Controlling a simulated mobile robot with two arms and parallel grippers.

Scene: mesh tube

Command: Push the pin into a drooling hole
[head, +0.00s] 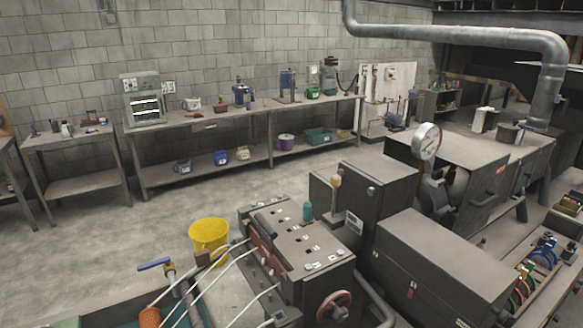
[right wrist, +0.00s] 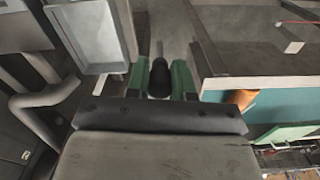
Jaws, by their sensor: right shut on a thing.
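My right gripper (right wrist: 160,80) shows in the right wrist view, with green fingers shut on a dark, round-ended thing (right wrist: 158,78), likely the pin. Most of that thing is hidden between the fingers. It is apart from any hole that I can see. In the head view a dark machine block (head: 310,246) has rows of small holes on its sloped top. Several thin white strands or streams (head: 210,275) run from its left side down to the lower left. I cannot tell which hole drools. Neither gripper shows in the head view.
A yellow bucket (head: 209,236) stands on the floor left of the block. A blue-handled valve (head: 155,265) and an orange thing (head: 149,317) are at the lower left. A red handwheel (head: 334,308) sticks out in front. The floor at left is clear.

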